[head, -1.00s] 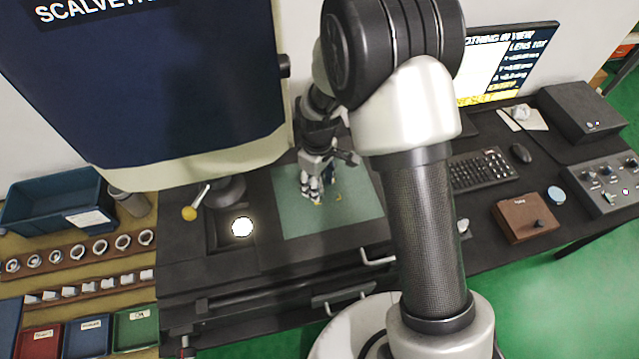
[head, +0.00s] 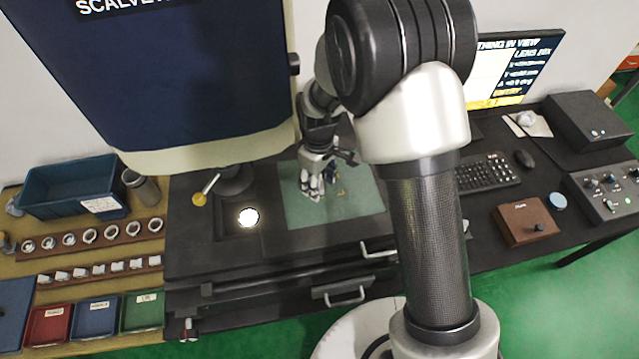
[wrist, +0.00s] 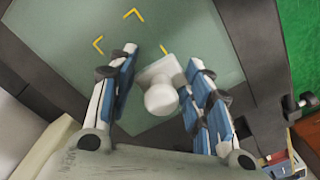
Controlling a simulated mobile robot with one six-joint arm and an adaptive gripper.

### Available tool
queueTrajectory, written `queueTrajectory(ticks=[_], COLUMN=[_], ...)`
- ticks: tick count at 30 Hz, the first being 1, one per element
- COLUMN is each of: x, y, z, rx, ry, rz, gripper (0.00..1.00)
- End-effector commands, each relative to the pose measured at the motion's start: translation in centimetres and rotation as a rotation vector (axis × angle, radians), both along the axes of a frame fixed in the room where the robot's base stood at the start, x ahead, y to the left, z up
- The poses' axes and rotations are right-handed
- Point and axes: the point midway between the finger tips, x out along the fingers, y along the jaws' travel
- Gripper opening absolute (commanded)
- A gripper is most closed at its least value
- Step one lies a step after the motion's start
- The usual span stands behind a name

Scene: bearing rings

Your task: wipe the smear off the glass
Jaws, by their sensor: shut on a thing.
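The glass (head: 345,205) is a pale green plate on the dark stage, and it also shows in the wrist view (wrist: 195,40). My gripper (head: 314,192) is over its left part, fingers pointing down. In the wrist view my gripper (wrist: 158,92) has its blue-and-white fingers on either side of a white wiper (wrist: 160,98), with a round knob on a squarish base. My gripper is shut on the wiper. Yellow corner marks show on the glass. I cannot make out the smear, nor whether the wiper touches the glass.
A bright round light (head: 248,217) and a yellow-tipped stick (head: 205,190) are left of the glass. The big dark-blue machine head (head: 190,80) overhangs at the back left. Ring racks (head: 95,240) and bins stand at far left; a keyboard (head: 485,174) and brown box (head: 527,222) are right.

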Motion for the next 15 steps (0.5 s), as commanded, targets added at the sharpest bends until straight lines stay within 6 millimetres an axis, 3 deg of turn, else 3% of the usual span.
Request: queueTrajectory(ticks=[15], x=[0.2], y=[0.4], z=[4.8], rx=[0.000], ry=[-0.003], rz=[-0.006], gripper=[0.11])
